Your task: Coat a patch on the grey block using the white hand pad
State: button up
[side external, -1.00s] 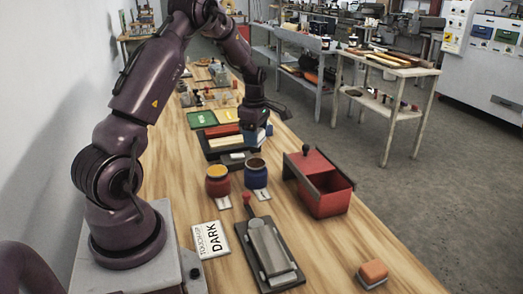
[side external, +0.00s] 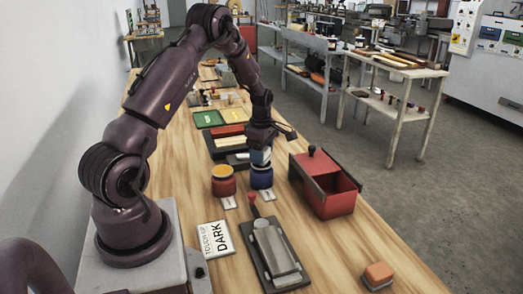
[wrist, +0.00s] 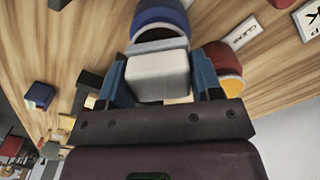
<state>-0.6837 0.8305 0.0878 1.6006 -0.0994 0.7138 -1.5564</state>
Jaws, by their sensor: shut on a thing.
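My gripper (side external: 261,146) is shut on the white hand pad (wrist: 158,76); in the wrist view the pale pad sits between the blue fingers of my gripper (wrist: 160,72). My gripper hangs over the blue pot (side external: 262,178); the pot (wrist: 160,18) shows just beyond the pad in the wrist view. Whether the pad touches the pot is unclear. The red pot (side external: 223,184) with yellow-orange contents stands beside the blue one. The grey block (side external: 274,247) lies on a dark holder with a red knob, nearer the side camera. A card (side external: 215,238) reads "TOUCH-UP DARK".
A red open-topped box (side external: 328,190) stands right of the pots. An orange-topped block (side external: 378,274) lies near the table's right edge. A dark tray (side external: 222,153) with pads is behind my gripper. Small label cards lie by the pots. Wood between the holder and the red box is clear.

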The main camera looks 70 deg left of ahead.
jog(key=shift+f, duration=1.05)
dwell(1.3)
dwell(0.5)
jog(key=shift+r, duration=3.55)
